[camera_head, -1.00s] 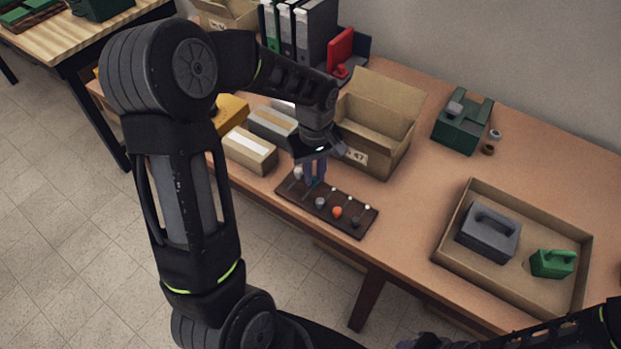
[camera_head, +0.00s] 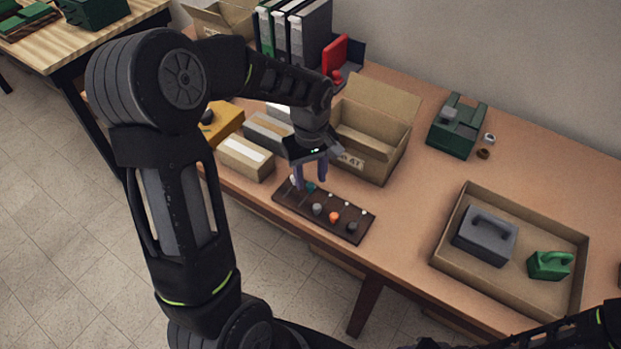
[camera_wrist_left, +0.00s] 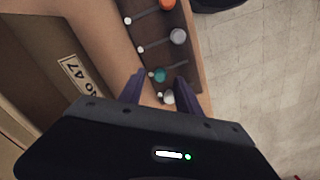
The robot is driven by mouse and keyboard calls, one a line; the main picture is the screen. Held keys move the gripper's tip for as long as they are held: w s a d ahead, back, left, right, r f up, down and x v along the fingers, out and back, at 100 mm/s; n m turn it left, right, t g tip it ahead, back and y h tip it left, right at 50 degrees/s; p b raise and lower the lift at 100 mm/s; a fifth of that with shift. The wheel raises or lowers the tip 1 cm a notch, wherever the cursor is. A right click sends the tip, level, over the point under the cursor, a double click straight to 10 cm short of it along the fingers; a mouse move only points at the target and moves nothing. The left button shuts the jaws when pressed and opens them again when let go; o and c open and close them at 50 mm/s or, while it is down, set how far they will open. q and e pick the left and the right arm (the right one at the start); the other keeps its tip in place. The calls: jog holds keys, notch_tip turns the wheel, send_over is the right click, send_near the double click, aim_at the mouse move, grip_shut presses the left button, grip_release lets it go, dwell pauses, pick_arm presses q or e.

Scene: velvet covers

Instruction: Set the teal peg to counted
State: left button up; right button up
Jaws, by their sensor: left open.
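The teal peg (camera_head: 310,187) stands on a dark slotted board (camera_head: 283,196) at the table's front edge. In the left wrist view the teal peg (camera_wrist_left: 160,75) sits at the end of its slot with the small white dot. The grey peg (camera_wrist_left: 178,36) and orange peg (camera_head: 334,217) sit at the opposite ends of theirs. My left gripper (camera_head: 310,181) is open above the teal peg, with its fingers apart on either side in the wrist view. Nothing is between them in their grip. My right arm shows at bottom right; its gripper is not visible.
An open cardboard box (camera_head: 372,150) stands just behind the board. Small cartons (camera_head: 245,158) lie to its left. A shallow tray (camera_head: 503,292) with grey and green blocks is at the right. The table between board and tray is clear.

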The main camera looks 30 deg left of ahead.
aim_at(310, 184)
pick_arm(q)
notch_tip(310, 184, up, 6)
jog(key=shift+r, duration=0.25)
dwell(0.5)
